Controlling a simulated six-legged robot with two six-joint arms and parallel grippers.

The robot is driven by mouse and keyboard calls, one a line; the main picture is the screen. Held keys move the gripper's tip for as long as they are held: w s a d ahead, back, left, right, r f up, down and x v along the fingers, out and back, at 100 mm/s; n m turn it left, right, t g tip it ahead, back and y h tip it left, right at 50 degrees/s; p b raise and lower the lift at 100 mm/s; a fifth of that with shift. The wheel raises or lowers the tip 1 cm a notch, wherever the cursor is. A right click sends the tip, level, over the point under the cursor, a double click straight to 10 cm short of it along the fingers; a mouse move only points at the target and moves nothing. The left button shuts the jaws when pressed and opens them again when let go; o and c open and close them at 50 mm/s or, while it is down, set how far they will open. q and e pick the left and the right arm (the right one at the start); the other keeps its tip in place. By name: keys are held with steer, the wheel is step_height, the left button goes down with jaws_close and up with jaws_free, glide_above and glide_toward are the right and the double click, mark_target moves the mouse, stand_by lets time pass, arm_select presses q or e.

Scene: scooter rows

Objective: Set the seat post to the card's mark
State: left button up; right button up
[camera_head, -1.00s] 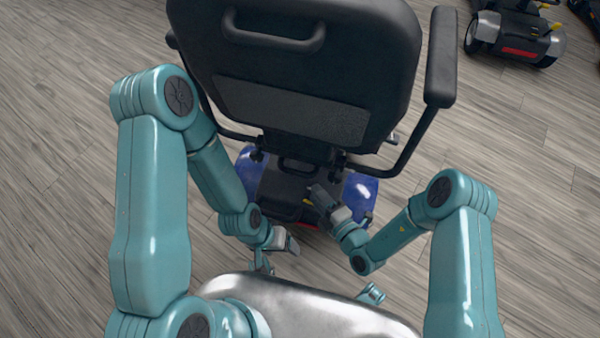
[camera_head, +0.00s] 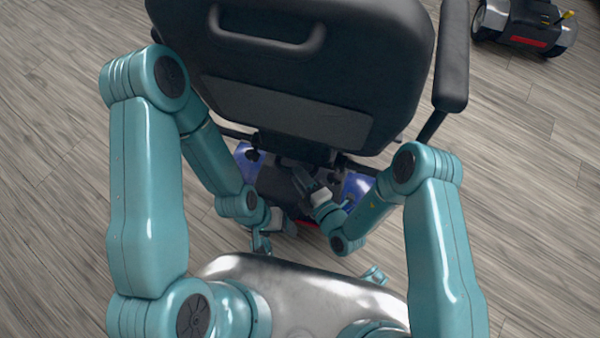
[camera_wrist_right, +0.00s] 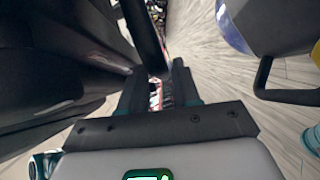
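The scooter's black seat (camera_head: 290,115) fills the upper middle of the head view, its backrest towards me. A dark bar (camera_wrist_right: 148,40), perhaps the seat post, runs down towards the fingertips in the right wrist view. The seat post cannot be made out in the head view, and I see no card. My right gripper (camera_head: 308,182) is below the seat, over the scooter's rear. In the wrist view its fingers (camera_wrist_right: 158,85) stand apart with a gap between them; the bar does not clearly sit in their grip. My left gripper (camera_head: 284,226) is low behind the scooter, its fingers unclear.
The blue rear body (camera_head: 356,188) shows under the seat. An armrest (camera_head: 452,60) sticks out at right. Another scooter (camera_head: 528,28) stands at the upper right. A black loop handle (camera_wrist_right: 285,92) is right of the wrist.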

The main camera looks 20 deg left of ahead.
steer(key=shift+f, duration=0.1)
steer(key=shift+s, duration=0.1)
jaws_close()
step_height(320, 180, down, 3)
steer(key=shift+r+b, duration=0.1)
steer(key=shift+b, duration=0.45)
jaws_free()
steer(key=shift+f, duration=0.2)
steer(key=shift+r, duration=0.1)
steer(key=p+v, duration=0.2)
steer(key=v, duration=1.4)
steer(key=shift+r, duration=0.2)
